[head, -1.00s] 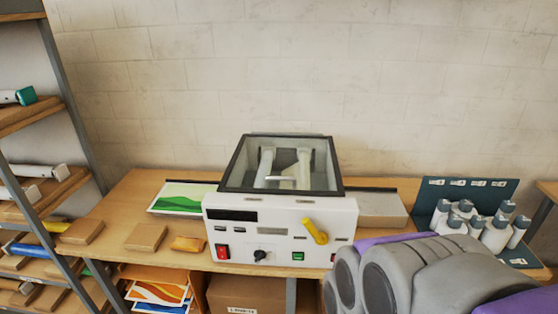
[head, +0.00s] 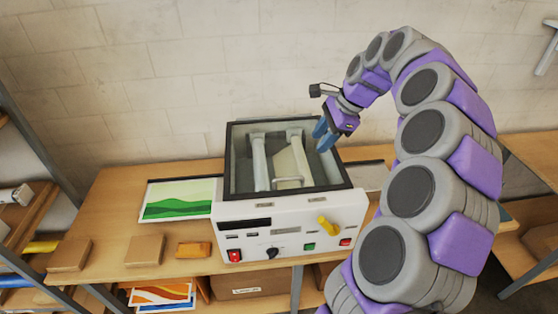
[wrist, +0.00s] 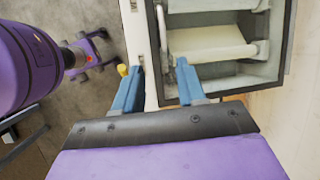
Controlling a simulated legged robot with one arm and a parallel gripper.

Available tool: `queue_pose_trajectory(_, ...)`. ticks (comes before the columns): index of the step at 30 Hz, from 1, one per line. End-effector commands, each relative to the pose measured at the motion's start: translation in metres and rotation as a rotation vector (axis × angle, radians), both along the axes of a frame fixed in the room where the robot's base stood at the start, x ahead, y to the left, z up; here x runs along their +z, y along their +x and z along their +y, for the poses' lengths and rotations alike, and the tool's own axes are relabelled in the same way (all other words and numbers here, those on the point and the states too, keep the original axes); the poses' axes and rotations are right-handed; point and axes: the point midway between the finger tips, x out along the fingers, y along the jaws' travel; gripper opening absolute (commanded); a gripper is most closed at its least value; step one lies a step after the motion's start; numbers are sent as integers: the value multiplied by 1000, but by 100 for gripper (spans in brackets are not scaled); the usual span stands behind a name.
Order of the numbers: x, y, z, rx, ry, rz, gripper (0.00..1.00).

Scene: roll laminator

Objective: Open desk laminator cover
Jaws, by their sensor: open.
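The desk laminator (head: 290,235) is a white box with a dark-framed top on the wooden bench. Its see-through cover (head: 235,160) appears to lie flat, with rollers and a pale sheet showing beneath. A white bar handle (head: 288,181) shows near the cover's front edge. It also appears in the wrist view (wrist: 162,35), just beyond my fingertips. My gripper (head: 321,138) has blue fingers pointing down above the right side of the cover. In the wrist view my gripper (wrist: 160,68) is open and empty, its fingers spanning the laminator's front edge. Contact cannot be told.
A yellow lever (head: 327,226), a red switch (head: 234,255) and a black knob (head: 272,253) are on the front panel. A green-patterned sheet (head: 180,199) lies left, with wooden blocks (head: 150,249) in front. A brick wall stands behind.

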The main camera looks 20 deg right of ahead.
Motion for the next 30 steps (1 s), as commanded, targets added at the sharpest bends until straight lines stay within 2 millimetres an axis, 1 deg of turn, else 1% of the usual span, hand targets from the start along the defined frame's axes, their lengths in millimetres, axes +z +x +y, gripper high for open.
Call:
queue_pose_trajectory(1, 1, 1, -5, -28, 6, 5, 40)
queue_pose_trajectory(5, -3, 3, -12, -60, 14, 11, 40)
queue_pose_trajectory(8, -13, 6, -11, -59, 17, 14, 40)
queue_pose_trajectory(12, -36, 14, -9, -58, 20, 13, 40)
queue_pose_trajectory(17, -65, 23, 3, -56, 20, 13, 40)
queue_pose_trajectory(24, -106, 35, 30, -54, 11, 13, 40)
queue_pose_trajectory(27, -123, 40, 38, -52, 10, 16, 40)
queue_pose_trajectory(30, -138, 45, 41, -53, 11, 14, 40)
